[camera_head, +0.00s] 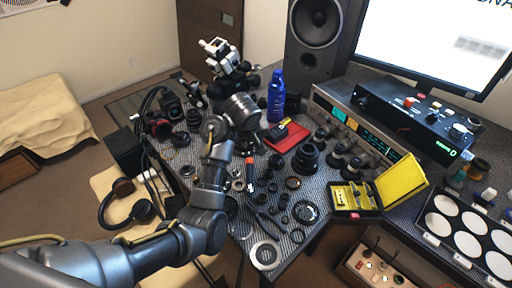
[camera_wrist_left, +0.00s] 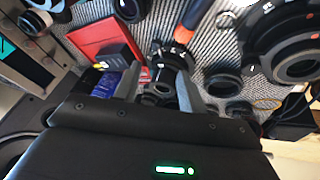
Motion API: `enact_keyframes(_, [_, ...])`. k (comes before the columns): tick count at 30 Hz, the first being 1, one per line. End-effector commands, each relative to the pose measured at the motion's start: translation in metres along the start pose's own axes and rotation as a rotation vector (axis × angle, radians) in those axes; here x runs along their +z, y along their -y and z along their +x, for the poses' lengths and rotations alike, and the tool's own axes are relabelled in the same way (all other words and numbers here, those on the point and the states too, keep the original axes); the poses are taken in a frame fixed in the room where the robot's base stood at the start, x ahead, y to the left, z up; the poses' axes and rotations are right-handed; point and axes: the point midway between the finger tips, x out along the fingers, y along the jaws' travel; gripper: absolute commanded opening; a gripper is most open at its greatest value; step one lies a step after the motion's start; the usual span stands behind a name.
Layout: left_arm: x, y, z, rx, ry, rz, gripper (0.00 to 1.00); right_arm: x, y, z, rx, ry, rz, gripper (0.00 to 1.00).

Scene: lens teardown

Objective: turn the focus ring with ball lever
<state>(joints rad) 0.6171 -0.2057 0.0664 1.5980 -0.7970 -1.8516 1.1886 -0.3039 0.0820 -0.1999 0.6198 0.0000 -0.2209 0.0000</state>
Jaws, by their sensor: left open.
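My left gripper (camera_head: 249,138) is low over the middle of the workbench, left of the red mat. In the left wrist view its two fingers (camera_wrist_left: 158,90) are spread apart. A small dark lens part with a ringed barrel (camera_wrist_left: 160,86) shows between the fingers; I cannot tell whether they touch it. A ball lever cannot be made out clearly. In the head view my wrist and gripper mostly hide this part. My right gripper is not in view.
A red-and-dark screwdriver (camera_head: 250,168) lies toward the front. An open yellow case (camera_head: 401,183) stands at the right. Loose lens rings and tools crowd the bench, leaving little free room.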

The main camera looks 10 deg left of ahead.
Motion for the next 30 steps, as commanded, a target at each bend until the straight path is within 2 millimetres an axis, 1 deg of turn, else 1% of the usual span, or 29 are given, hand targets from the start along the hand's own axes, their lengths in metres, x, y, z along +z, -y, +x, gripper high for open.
enact_keyframes(2, [0.001, -0.002, 0.014, -0.003, 0.003, 0.008, 0.41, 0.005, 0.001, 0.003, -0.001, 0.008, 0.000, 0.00])
enact_keyframes(5, [0.002, -0.002, 0.034, -0.003, 0.002, 0.009, 0.41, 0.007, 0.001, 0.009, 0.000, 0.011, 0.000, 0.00])
enact_keyframes(9, [0.002, -0.001, 0.062, -0.003, 0.002, 0.008, 0.41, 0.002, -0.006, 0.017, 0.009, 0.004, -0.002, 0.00])
enact_keyframes(15, [0.001, -0.001, 0.089, -0.001, 0.001, 0.007, 0.41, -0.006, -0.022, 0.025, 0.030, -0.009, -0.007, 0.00])
enact_keyframes(21, [0.001, -0.001, 0.099, 0.000, 0.001, 0.004, 0.41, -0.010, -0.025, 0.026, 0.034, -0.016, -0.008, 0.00])
enact_keyframes(29, [0.001, -0.001, 0.099, 0.001, 0.001, 0.003, 0.41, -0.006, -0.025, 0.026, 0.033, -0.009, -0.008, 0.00])
enact_keyframes(30, [0.001, -0.001, 0.099, 0.001, 0.001, 0.003, 0.36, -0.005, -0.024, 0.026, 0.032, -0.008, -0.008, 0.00])
